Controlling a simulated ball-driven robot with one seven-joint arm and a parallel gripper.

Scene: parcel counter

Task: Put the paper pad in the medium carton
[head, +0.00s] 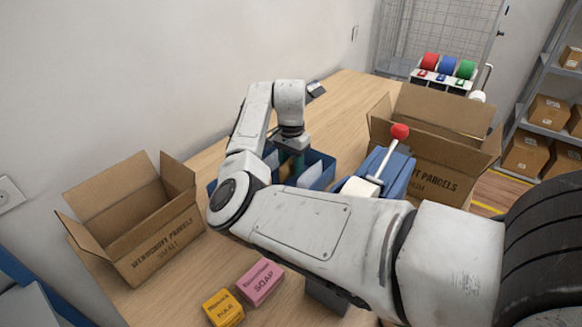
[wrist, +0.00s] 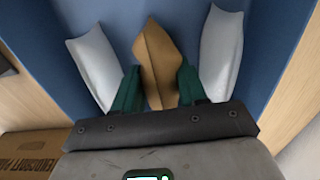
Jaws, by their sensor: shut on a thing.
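The paper pad (wrist: 157,52) is a brown, pointed piece standing between the green fingers of my gripper (wrist: 158,78) in the wrist view. My gripper is shut on it, inside or just over the blue bin (wrist: 270,35). In the head view my gripper (head: 291,160) reaches down into the blue bin (head: 325,165) and the pad is mostly hidden there. The medium carton (head: 420,178) stands open to the right of the bin, with its flaps spread. Its inside floor is hidden.
White pillow-like pieces (wrist: 90,62) flank the pad in the bin. A blue device with a red-knobbed lever (head: 399,131) stands between bin and medium carton. The open small carton (head: 150,235) is at left. Pink soap (head: 260,281) and a yellow box (head: 223,308) lie in front.

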